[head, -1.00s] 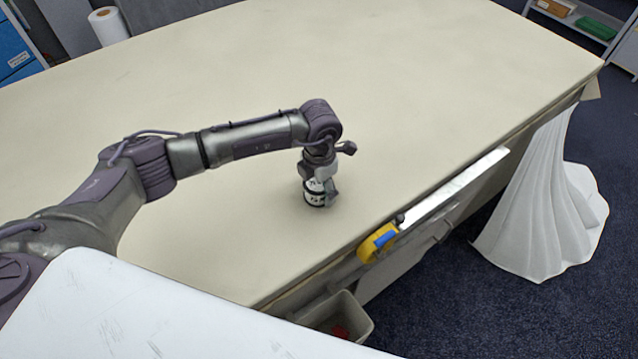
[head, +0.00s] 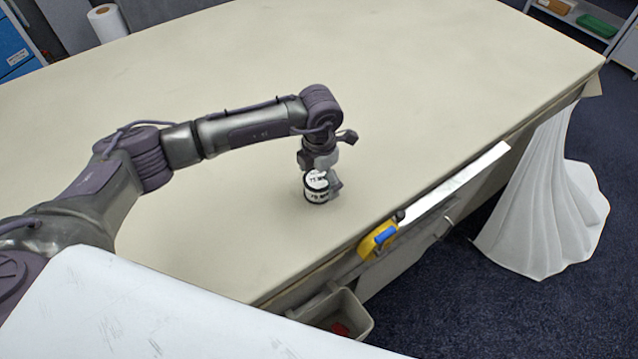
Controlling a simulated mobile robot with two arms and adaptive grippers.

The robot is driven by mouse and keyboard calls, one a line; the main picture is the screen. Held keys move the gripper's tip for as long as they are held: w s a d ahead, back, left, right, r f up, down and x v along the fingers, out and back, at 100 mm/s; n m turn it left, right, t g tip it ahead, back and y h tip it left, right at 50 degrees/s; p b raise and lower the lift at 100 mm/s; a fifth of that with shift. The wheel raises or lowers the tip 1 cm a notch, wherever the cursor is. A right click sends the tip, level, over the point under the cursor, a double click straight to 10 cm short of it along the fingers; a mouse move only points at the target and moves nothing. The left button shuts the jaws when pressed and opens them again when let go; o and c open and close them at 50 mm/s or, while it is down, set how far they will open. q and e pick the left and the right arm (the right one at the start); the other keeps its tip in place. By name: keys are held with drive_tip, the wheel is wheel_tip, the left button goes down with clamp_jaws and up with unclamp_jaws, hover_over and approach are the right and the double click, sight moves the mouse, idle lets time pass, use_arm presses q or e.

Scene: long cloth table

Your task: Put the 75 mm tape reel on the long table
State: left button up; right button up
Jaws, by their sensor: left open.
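The tape reel (head: 316,193), a small black and white cylinder with dark print, stands on the cream top of the long table (head: 420,110), near its front edge. My left gripper (head: 322,178) is open just above the reel, pointing down. One finger still shows beside the reel's right side; I cannot tell whether it touches. The gripper hides part of the reel's top. My right gripper is not in view.
A yellow and blue tape dispenser (head: 378,241) sits at the table's front edge. A grey bin (head: 340,313) with something red inside hangs below. White cloth (head: 545,200) drapes at the right. A paper roll (head: 107,23) stands beyond the far left edge. Most of the tabletop is clear.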

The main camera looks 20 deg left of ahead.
sight(319, 178)
use_arm(q)
wheel_tip(319, 178, up, 9)
drive_tip(key=b, duration=0.2)
drive_tip(key=shift+r+b, duration=0.1)
drive_tip(key=shift+b, duration=0.25)
drive_tip(key=shift+r, duration=0.4)
